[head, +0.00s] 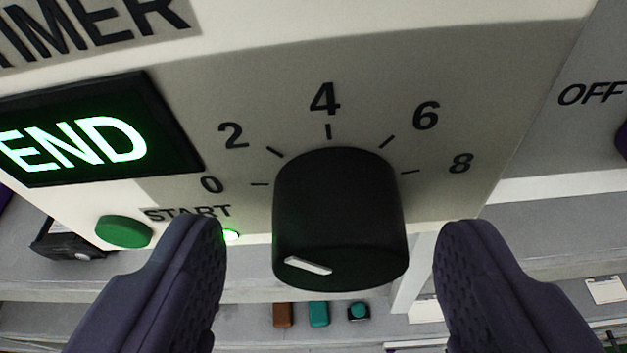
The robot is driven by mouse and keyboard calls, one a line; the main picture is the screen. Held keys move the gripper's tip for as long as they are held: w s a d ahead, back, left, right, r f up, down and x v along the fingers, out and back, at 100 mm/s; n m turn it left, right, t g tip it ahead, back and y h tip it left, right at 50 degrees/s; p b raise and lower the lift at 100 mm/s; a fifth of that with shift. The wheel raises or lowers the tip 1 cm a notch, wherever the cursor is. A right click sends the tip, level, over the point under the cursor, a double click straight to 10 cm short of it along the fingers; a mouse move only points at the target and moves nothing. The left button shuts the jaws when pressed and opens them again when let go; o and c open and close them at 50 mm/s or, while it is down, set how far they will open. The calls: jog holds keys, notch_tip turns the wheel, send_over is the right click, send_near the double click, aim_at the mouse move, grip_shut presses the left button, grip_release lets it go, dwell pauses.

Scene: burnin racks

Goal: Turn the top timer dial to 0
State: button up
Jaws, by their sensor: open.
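The timer dial (340,205) is a black round knob on a pale panel, at the middle of the head view. Its white pointer line (308,265) lies on the left part of the knob's front face and points left, toward the 0 side; the exact reading is hard to tell. Printed numbers 0, 2, 4, 6 and 8 (461,163) arc around it. My gripper (334,235) is open, one dark finger on each side of the knob. Clear gaps show between both fingers and the knob.
A lit display (85,135) reads END at the left. A green button (124,231) and a small green light (231,235) sit by the START label, near the left finger. Another panel marked OFF (592,94) is at the right. Shelves with small coloured blocks (318,314) lie behind.

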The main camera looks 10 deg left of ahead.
jog(key=shift+w+d+f, duration=0.15)
jog(key=shift+w, duration=0.25)
jog(key=c, duration=1.1)
jog(key=shift+o, duration=0.2)
jog(key=shift+b, duration=0.3)
jog(key=n+h+b, duration=0.1)
jog(key=n+b, duration=0.1)
jog(key=b, duration=0.1)
jog(key=shift+a+f+n+h, duration=0.2)
jog(key=shift+n+h, duration=0.1)
jog(key=shift+h, duration=0.1)
jog(key=shift+a+r+n+h+b, duration=0.15)
jog(key=shift+n+h+b, duration=0.85)
jog(key=shift+n+b, duration=0.5)
